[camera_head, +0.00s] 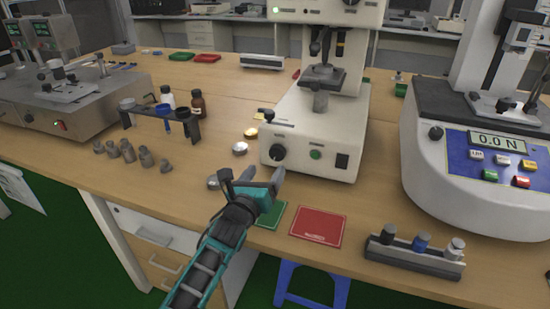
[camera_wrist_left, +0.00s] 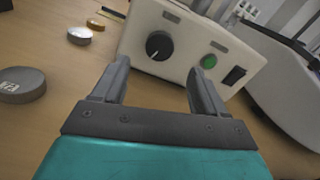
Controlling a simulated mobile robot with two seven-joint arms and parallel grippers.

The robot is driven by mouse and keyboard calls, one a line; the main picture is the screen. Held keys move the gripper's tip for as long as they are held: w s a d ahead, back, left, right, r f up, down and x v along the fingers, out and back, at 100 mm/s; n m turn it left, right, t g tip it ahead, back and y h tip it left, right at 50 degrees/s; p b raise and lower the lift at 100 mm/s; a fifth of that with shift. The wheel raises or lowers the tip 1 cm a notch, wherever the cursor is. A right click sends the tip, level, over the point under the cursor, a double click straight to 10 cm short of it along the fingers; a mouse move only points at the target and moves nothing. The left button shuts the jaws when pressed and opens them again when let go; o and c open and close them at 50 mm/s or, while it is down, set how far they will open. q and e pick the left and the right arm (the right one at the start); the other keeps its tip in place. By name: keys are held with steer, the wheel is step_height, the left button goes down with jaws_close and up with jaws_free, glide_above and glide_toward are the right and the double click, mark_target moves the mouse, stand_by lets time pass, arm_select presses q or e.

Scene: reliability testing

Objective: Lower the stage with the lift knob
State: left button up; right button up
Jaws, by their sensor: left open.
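The white testing machine (camera_head: 340,118) stands on the bench in the middle of the head view. A black round knob (camera_head: 277,152) is on the left of its front panel, with a green button (camera_head: 316,154) and a black switch to the right. The small dark stage (camera_head: 322,77) sits on a post above the base. My left gripper (camera_head: 254,178) is open and empty in front of the panel, below the knob. In the left wrist view the knob (camera_wrist_left: 159,45) shows ahead between the two fingers, apart from them. My right gripper is not in view.
A green mat (camera_head: 270,214) and a red mat (camera_head: 318,226) lie at the bench's front edge. A rack with several small cylinders (camera_head: 414,255) is at the right front, near a force tester (camera_head: 480,160). Metal weights (camera_head: 128,153) and a vial rack (camera_head: 163,125) stand to the left.

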mark_target(276, 155)
arm_select(q)
steer(key=b+x, duration=0.2)
steer(key=x, duration=0.5)
steer(key=shift+w+f+b, duration=0.1)
steer(key=shift+f+b, duration=0.05)
steer(key=shift+b, duration=0.15)
steer(key=shift+w+d, duration=0.2)
steer(key=shift+w, duration=0.3)
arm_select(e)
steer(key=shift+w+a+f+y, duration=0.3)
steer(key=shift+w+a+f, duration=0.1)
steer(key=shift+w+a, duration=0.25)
